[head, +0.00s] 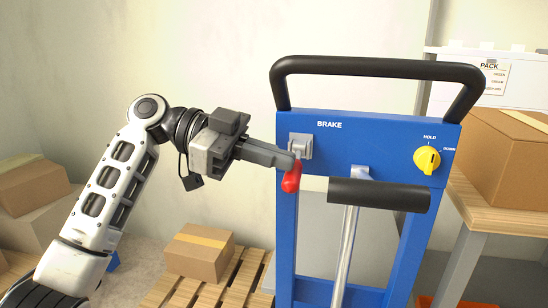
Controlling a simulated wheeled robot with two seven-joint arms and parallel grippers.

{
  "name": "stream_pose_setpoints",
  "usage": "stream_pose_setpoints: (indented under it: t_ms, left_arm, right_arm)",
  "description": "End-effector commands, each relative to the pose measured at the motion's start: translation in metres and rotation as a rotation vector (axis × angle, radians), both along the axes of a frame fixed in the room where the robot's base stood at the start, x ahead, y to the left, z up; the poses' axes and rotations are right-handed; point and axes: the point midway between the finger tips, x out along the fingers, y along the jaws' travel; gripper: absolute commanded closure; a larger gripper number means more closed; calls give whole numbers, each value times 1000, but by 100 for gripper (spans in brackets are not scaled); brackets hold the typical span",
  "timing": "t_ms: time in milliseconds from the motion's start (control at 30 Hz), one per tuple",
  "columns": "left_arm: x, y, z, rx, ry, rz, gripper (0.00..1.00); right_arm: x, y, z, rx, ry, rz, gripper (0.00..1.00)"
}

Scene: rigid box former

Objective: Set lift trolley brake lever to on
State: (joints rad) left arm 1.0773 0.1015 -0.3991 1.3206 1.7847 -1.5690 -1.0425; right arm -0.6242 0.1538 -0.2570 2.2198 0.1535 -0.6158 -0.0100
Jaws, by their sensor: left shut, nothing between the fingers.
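The blue lift trolley (377,142) stands right of centre with a black push handle on top. Its upper panel carries the word BRAKE above a small grey bracket (300,146). A lever tip with a red knob (291,178) shows just below that bracket. My left gripper (294,162) is shut, its fingers pointing right, with the tips at the red knob's top. Whether they touch it I cannot tell. The fingers hide part of the lever and bracket. My right gripper is not in view.
A black grip bar (380,195) crosses the trolley below the panel. A yellow knob (427,160) sits at the panel's right, by HOLD and DOWN. A carton (199,254) rests on a wooden pallet behind. A bench with a large carton (505,160) stands at right.

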Motion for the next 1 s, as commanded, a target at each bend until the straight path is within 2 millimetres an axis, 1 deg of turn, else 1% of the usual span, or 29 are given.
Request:
stream_pose_setpoints:
  t_ms: [33, 100, 200, 267, 633, 733, 867, 1000]
  left_arm:
    - [-1, 0, -10, -12, -32, -1, 100]
    - [-1, 0, -15, -31, -88, 0, 100]
    - [-1, 0, -18, -51, -151, 0, 100]
    - [-1, 0, -18, -58, -175, 0, 100]
    - [-1, 0, -15, -61, -188, 1, 100]
    - [0, 4, -14, -61, -187, 1, 100]
    - [4, 20, -10, -61, -187, 3, 100]
    - [11, 49, -3, -61, -188, 4, 100]
  right_arm:
    - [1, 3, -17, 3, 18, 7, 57]
    - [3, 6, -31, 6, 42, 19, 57]
    - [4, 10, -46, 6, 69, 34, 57]
    - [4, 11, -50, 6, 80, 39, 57]
    - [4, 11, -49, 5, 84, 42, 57]
    - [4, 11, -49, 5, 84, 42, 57]
    - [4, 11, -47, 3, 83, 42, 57]
    - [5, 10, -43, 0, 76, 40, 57]
